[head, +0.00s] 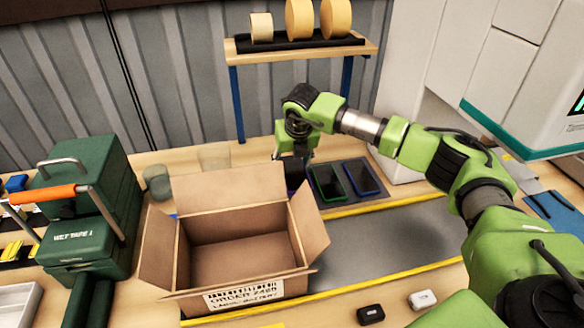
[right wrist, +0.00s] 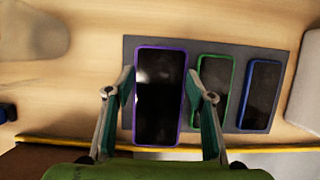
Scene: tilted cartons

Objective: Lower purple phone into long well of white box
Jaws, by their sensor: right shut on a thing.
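The purple phone (right wrist: 160,100) has a dark screen and a purple rim. My right gripper (right wrist: 160,78) is shut on its two long sides, one finger at each side. In the head view the phone (head: 295,174) is partly hidden by my right gripper (head: 294,160), behind the carton. The phone is at the left end of the grey mat (right wrist: 222,62); I cannot tell whether it touches the mat. An open brown carton (head: 240,290) with a printed label stands in front. I cannot make out a white box with a long well. My left gripper is not in view.
A green-rimmed phone (head: 327,182) and a blue-rimmed phone (head: 360,177) lie right of the purple one. The carton's raised flaps (head: 309,220) stand close to my right gripper. Green toolboxes (head: 85,215) are at left. A shelf with tape rolls (head: 303,20) stands behind.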

